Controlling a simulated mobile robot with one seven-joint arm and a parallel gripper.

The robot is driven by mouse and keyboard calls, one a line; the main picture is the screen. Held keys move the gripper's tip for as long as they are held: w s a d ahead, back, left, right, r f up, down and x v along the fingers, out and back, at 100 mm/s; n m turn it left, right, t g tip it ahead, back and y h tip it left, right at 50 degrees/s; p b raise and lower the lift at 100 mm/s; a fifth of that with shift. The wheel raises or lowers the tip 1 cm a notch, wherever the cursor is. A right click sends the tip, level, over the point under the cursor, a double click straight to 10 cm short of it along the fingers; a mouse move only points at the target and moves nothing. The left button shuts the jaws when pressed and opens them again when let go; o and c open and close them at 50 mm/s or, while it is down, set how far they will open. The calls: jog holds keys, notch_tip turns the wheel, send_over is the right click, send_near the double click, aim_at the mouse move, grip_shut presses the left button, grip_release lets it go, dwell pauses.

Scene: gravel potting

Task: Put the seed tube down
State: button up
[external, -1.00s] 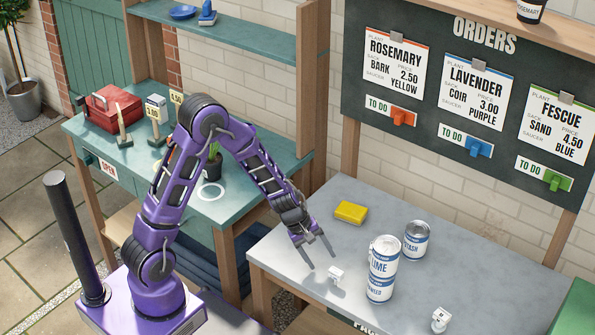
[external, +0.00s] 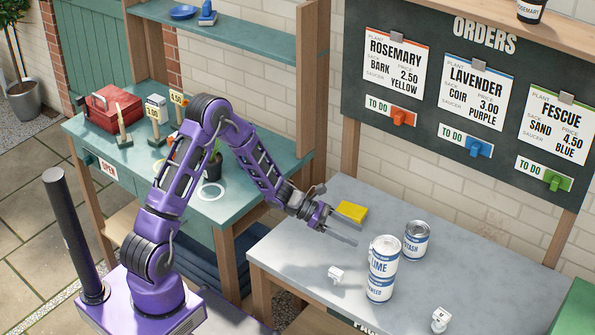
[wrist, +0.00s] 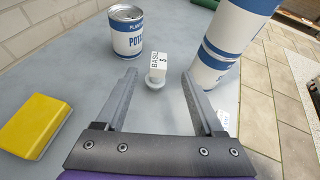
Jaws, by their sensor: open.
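My gripper (external: 345,238) is open and empty above the grey table, its fingers pointing right. In the wrist view, my gripper (wrist: 158,74) has its two fingers well apart. A small white upright piece marked BASIL (wrist: 157,66) shows in the gap beyond the fingertips, touching neither. In the external view I cannot pick it out; the cans may hide it. Another small white piece (external: 336,273) stands near the table's front edge, clear of the gripper. A third (external: 440,318) stands further right. I cannot tell which of these is the seed tube.
A yellow sponge (external: 350,212) lies close to the gripper. The table's front left is clear. An order board (external: 480,100) is at the back.

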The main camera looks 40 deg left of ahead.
jog(key=x, duration=0.3)
jog(key=shift+w+d+f, duration=0.1)
jog(key=shift+d+f, duration=0.05)
jog(key=shift+d, duration=0.05)
jog(key=shift+w+a+f+x, duration=0.1)
jog(key=shift+f+x, duration=0.05)
jog(key=shift+x, duration=0.75)
jog(key=shift+w+a+f+x, duration=0.1)
jog(key=shift+x, duration=0.75)
jog(key=shift+w+a+f+x, duration=0.1)
jog(key=shift+f+x, duration=0.05)
jog(key=shift+x, duration=0.75)
jog(key=shift+s, duration=0.1)
jog(key=shift+c, duration=0.3)
grip_shut()
